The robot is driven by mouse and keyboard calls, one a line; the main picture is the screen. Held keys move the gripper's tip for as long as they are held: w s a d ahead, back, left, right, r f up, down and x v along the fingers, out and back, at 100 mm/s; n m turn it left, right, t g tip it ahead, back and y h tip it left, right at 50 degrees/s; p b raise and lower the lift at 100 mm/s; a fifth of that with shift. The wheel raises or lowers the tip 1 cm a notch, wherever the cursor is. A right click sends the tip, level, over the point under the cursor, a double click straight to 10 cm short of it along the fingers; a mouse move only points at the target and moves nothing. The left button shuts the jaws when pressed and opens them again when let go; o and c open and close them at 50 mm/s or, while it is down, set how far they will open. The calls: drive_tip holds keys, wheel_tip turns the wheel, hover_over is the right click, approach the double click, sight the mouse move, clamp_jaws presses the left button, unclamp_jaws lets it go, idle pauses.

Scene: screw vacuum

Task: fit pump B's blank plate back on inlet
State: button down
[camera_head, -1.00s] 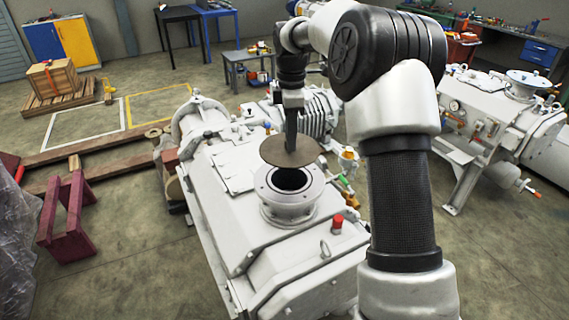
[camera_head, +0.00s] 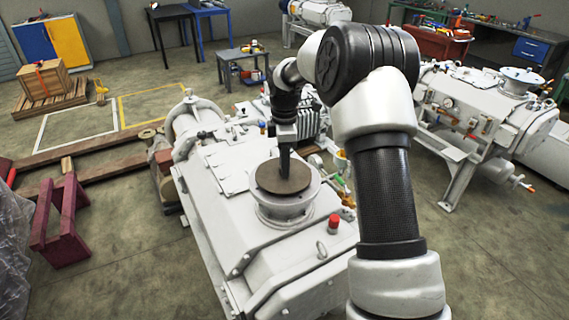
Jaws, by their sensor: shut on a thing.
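The blank plate (camera_head: 283,179) is a flat brown disc. It lies level over the round flanged inlet (camera_head: 286,204) on top of the white pump in front of me, and the inlet's bore is hidden under it. The pale flange rim shows around the plate. I cannot tell whether the plate fully touches the flange. My gripper (camera_head: 285,172) points straight down and is shut on the plate near its middle. The pump body (camera_head: 225,215) extends below and left of the inlet.
A red-capped fitting (camera_head: 334,222) and a lifting eye (camera_head: 322,249) stand in front of the inlet. Another white pump (camera_head: 480,115) stands at the right. Red trestles (camera_head: 58,218) and timber beams (camera_head: 95,155) lie at the left.

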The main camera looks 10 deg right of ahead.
drive_tip(key=shift+f, duration=0.5)
drive_tip(key=c, duration=1.6)
unclamp_jaws()
drive_tip(key=shift+o, duration=0.2)
